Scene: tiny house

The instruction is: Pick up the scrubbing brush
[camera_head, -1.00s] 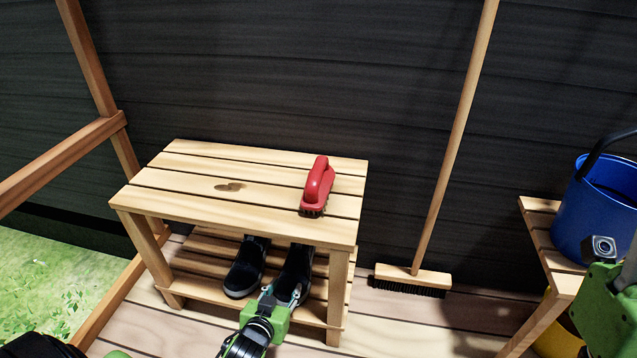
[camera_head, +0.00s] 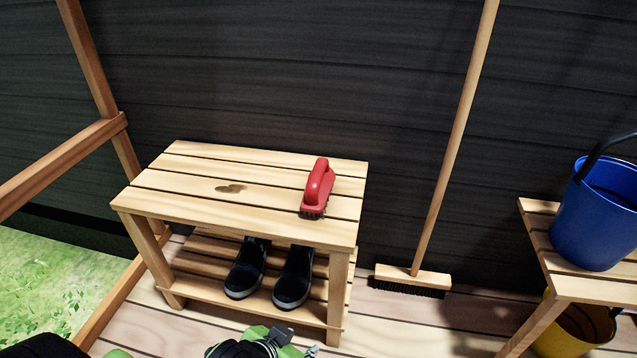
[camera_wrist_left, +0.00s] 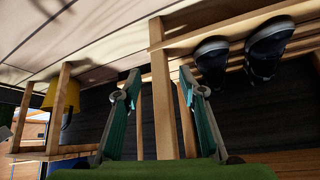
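The scrubbing brush (camera_head: 318,187) has a red handle and dark bristles. It lies on the right part of the slatted wooden bench top (camera_head: 190,180), in the head view. My left gripper (camera_head: 285,343) shows only in part at the bottom edge of the head view, low in front of the bench and well apart from the brush. In the left wrist view my left gripper (camera_wrist_left: 160,80) has its two fingers spread with nothing held between them. The brush does not show in the wrist view. My right gripper is in neither view.
Dark boots (camera_head: 270,272) stand on the bench's lower shelf. A long-handled broom (camera_head: 413,278) leans on the dark wall right of the bench. A blue bucket (camera_head: 595,225) stands on another bench, with a yellow bucket (camera_head: 565,330) below. The bench top around the brush is clear.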

